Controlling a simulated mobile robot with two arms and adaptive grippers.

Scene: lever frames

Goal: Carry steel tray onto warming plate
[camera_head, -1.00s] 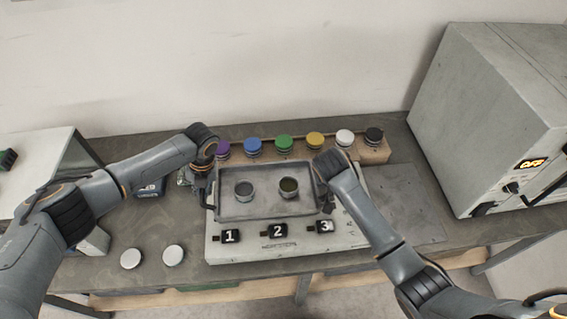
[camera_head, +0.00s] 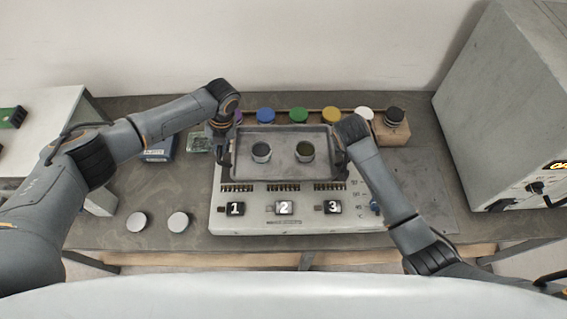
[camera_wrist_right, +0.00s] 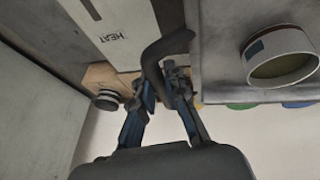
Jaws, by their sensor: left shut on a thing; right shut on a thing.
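The steel tray (camera_head: 283,173) is a shallow grey rectangle with a dark handle at each end. Two small round tins (camera_head: 261,153) (camera_head: 305,151) stand upright in it. My left gripper (camera_head: 226,152) is at the left handle, shut on it. My right gripper (camera_wrist_right: 165,85) is shut on the curved dark right handle (camera_wrist_right: 165,48); in the head view its arm largely hides it. The tray is over the back of a pale unit (camera_head: 255,216) with switches numbered 1, 2 and 3. I cannot tell whether the tray touches the unit.
Several colored knobs (camera_head: 299,115) line a wooden rack behind the tray. Two pale discs (camera_head: 137,222) (camera_head: 178,222) lie left of the unit. A large grey oven (camera_head: 500,110) stands right. A flat grey sheet (camera_head: 425,190) lies beside the unit.

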